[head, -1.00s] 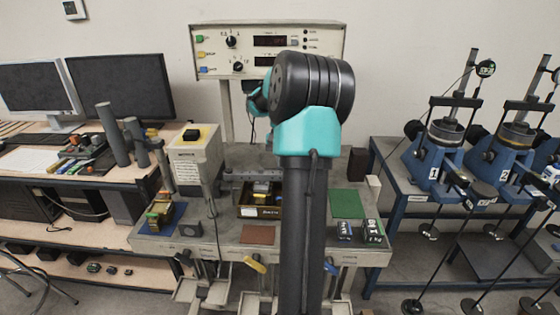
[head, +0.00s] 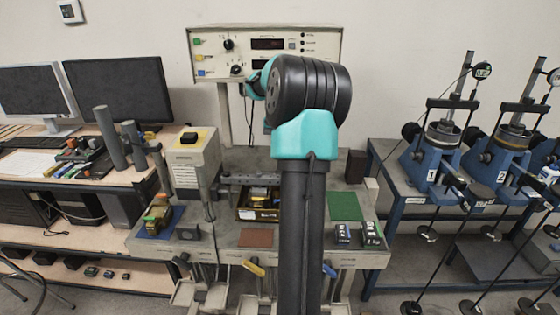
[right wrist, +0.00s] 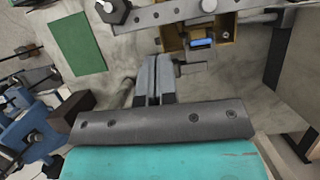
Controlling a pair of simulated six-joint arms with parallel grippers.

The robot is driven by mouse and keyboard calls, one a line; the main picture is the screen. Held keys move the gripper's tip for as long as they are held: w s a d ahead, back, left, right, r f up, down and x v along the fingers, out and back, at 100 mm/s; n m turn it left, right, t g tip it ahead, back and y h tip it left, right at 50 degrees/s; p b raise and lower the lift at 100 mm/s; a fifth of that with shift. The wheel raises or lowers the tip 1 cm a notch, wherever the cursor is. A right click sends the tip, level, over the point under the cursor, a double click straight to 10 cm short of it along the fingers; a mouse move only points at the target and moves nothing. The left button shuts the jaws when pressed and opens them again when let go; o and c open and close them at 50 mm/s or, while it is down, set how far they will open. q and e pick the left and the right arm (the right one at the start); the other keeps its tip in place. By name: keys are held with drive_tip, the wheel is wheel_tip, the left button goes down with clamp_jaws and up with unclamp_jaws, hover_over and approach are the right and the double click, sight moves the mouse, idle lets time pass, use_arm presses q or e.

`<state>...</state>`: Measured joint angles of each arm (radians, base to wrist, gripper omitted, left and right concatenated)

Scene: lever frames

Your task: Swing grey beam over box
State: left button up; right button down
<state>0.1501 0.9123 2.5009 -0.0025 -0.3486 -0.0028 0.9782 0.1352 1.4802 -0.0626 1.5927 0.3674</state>
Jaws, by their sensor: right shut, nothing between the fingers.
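The grey beam (head: 250,179) lies crosswise just behind the brown box (head: 258,214) on the bench in the head view. In the right wrist view the beam (right wrist: 165,16) runs along the top and passes across part of the box (right wrist: 228,30). A dark knob sits near the beam's left end there. My right gripper (right wrist: 154,62) has its fingers together and empty, apart from the beam in that picture. My arm covers the middle of the head view and hides the gripper there. My left gripper is in neither view.
A green mat (head: 344,206) lies right of the box, with dark blocks (head: 357,235) in front of it. A brown mat (head: 256,238) lies before the box. A blue mat (head: 158,222) with small weights lies left. A control panel (head: 263,50) stands behind.

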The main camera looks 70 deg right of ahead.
drive_tip(key=shift+v, duration=2.05)
drive_tip(key=shift+w, duration=0.2)
